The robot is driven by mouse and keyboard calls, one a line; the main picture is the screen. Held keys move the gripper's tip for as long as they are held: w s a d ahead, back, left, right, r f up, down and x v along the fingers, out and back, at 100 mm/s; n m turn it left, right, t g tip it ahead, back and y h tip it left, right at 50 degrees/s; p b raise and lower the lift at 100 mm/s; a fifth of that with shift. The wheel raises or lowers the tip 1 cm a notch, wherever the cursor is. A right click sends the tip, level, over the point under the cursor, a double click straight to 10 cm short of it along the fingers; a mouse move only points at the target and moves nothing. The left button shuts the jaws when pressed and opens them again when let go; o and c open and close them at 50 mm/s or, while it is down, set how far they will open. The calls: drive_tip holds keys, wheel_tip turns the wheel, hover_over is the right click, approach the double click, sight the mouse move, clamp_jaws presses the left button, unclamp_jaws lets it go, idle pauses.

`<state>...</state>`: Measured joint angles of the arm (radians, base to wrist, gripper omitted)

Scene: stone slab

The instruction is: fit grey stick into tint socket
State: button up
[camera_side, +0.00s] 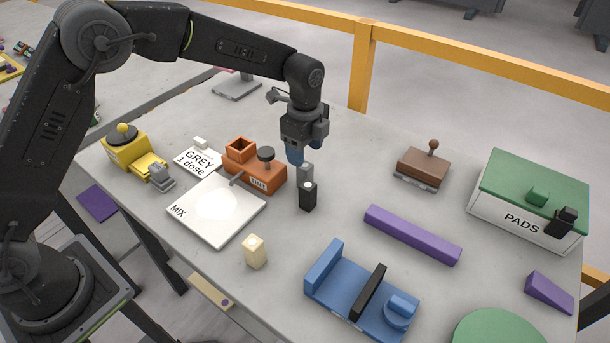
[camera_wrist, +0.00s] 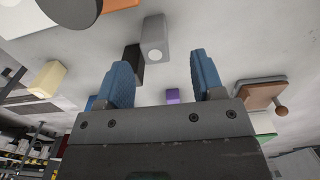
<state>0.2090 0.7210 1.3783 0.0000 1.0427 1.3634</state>
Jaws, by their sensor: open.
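The grey stick (camera_side: 306,171) stands upright on the slab, right behind a black stick (camera_side: 308,196). In the wrist view the grey stick (camera_wrist: 155,40) shows a pale round dot on its end, with the black stick (camera_wrist: 134,62) close beside it. The orange tint unit (camera_side: 262,178), labelled TINT, has an empty-looking square socket (camera_side: 240,147) at its left and a dark knob at its right. My gripper (camera_side: 295,157) is open and empty, pointing down just above and left of the grey stick. In the wrist view its blue fingers (camera_wrist: 160,64) are apart, the stick beyond their tips.
A white MIX plate (camera_side: 215,212), a GREY dose card (camera_side: 198,162) and a yellow unit (camera_side: 133,153) lie left. A cream stick (camera_side: 255,251) stands in front. A brown stamp (camera_side: 422,167), purple bar (camera_side: 411,235), blue fixture (camera_side: 360,295) and PADS box (camera_side: 525,215) occupy the right.

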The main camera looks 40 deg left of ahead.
sight(305, 168)
drive_tip(key=f, duration=0.5)
drive_tip(key=shift+s+d+f, duration=0.1)
drive_tip(key=shift+s+d, duration=0.1)
drive_tip(key=shift+s, duration=0.1)
drive_tip(key=c, duration=1.1)
